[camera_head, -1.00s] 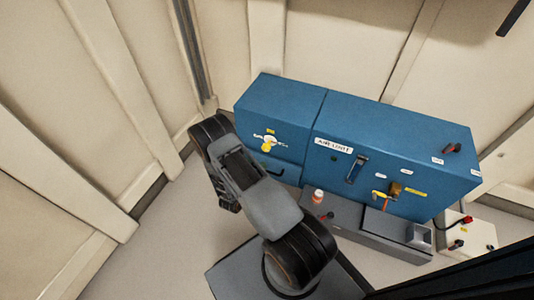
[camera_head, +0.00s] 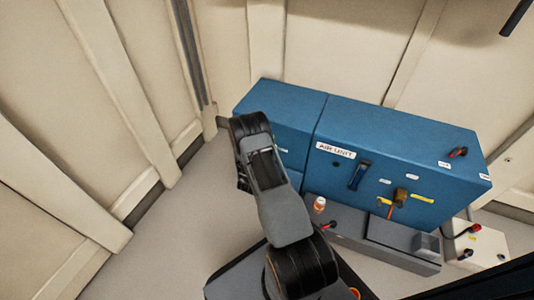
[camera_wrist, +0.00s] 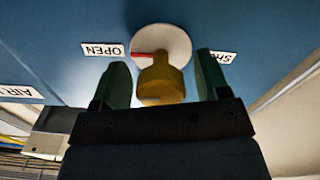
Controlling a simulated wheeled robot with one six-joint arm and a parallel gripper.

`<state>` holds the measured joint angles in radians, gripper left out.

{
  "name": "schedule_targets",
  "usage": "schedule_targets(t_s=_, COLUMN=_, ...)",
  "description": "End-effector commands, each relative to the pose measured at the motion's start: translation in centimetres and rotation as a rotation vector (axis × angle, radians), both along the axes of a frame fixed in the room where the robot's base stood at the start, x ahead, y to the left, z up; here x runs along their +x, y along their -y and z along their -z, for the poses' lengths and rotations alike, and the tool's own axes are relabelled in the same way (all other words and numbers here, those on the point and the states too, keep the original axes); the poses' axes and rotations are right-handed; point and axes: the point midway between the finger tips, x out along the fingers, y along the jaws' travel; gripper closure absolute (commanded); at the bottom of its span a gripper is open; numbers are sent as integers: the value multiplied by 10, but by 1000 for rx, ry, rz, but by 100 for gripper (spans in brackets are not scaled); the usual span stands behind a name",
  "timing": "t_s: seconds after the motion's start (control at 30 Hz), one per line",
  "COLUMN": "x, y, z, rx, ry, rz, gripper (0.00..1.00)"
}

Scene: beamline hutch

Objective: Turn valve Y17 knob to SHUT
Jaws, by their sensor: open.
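In the wrist view a yellow valve knob (camera_wrist: 162,82) stands out from a white round plate (camera_wrist: 178,40) on the blue panel. A red pointer mark (camera_wrist: 142,54) on the plate lies toward the OPEN label (camera_wrist: 103,50), which appears upside down. A partly covered label starting "SH" (camera_wrist: 222,57) is on the other side. My gripper (camera_wrist: 163,65) is open, with one dark green finger on each side of the knob; contact cannot be made out. In the head view my arm hides this knob and the gripper. No Y17 marking is legible.
A low grey bench (camera_head: 345,220) in front holds an orange-and-white bottle (camera_head: 319,204). Clear floor (camera_head: 165,235) lies left.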

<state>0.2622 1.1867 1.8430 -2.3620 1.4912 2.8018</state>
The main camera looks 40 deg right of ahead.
Motion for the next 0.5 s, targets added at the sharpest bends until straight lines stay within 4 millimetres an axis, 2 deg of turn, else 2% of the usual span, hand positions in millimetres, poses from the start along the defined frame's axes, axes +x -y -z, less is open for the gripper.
schedule_targets(t_s=0.4, x=3, y=5, z=-1, rx=-1, ry=-1, rz=0, gripper=31)
schedule_targets(t_s=0.5, x=3, y=5, z=-1, rx=-1, ry=-1, rz=0, gripper=41)
